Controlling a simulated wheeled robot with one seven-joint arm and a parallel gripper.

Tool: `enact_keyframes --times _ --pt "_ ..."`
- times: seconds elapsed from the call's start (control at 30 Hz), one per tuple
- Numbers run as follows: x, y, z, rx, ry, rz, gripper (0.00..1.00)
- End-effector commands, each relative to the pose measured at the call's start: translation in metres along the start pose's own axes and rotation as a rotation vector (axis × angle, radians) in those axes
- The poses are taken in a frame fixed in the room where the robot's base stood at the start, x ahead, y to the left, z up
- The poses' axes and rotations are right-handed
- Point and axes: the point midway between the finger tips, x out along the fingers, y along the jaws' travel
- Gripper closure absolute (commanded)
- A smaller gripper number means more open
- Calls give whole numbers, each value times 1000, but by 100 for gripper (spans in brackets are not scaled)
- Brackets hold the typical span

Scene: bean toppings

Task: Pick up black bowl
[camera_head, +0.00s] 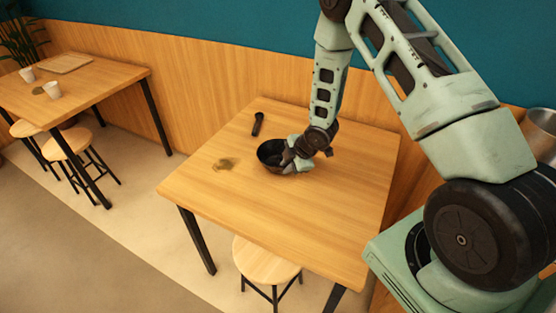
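The black bowl (269,154) stands upright on the wooden table (230,200), near its middle. My gripper (288,158) is down at the bowl's right side, over or at its rim. The gripper and wrist cover the right part of the bowl. The fingers are small and dark against the bowl, so I cannot tell whether they touch it or are closed on the rim.
A small black object (258,123) lies on the table behind the bowl. A round stool (264,262) stands at the table's front edge. A wood-panelled wall (210,75) runs behind. The table's front part is clear.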

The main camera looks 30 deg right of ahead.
Motion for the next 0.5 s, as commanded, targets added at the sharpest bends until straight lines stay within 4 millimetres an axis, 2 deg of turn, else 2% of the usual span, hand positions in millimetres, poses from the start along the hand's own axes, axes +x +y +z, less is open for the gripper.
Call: enact_keyframes --times 0.2,0.5 --pt "26 0 -1 1 0 -1 85" --pt "32 0 0 1 0 0 85"
